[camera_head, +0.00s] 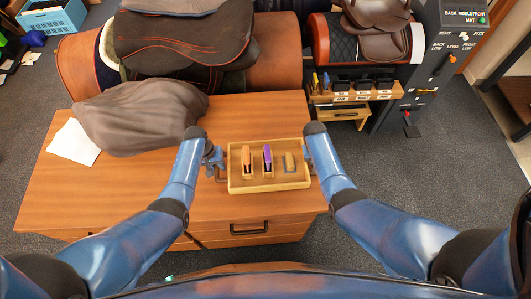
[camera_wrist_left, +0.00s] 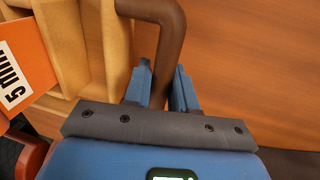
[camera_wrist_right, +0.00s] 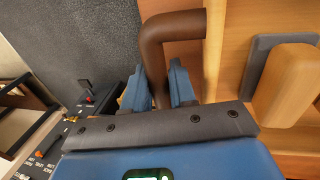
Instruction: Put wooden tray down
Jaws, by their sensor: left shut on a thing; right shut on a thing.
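The wooden tray (camera_head: 270,188) is at the right part of the wooden table (camera_head: 110,190), near its front edge. An orange item (camera_head: 248,155), a purple item (camera_head: 267,160) and a tan block with grey (camera_head: 290,162) are in it. My left gripper (camera_head: 220,165) is shut on the brown handle at the tray's left end, which shows in the left wrist view (camera_wrist_left: 168,50). My right gripper (camera_wrist_right: 162,88) is shut on the brown handle (camera_wrist_right: 172,26) at the right end; the forearm hides it in the head view. I cannot tell whether the tray touches the tabletop.
A brown cover (camera_head: 140,115) and a white cloth (camera_head: 74,142) lie on the table's left part. A saddle (camera_head: 180,40) on a rack stands behind. A small shelf (camera_head: 355,95) and a dark control panel (camera_head: 440,60) are at the back right. The table's middle is clear.

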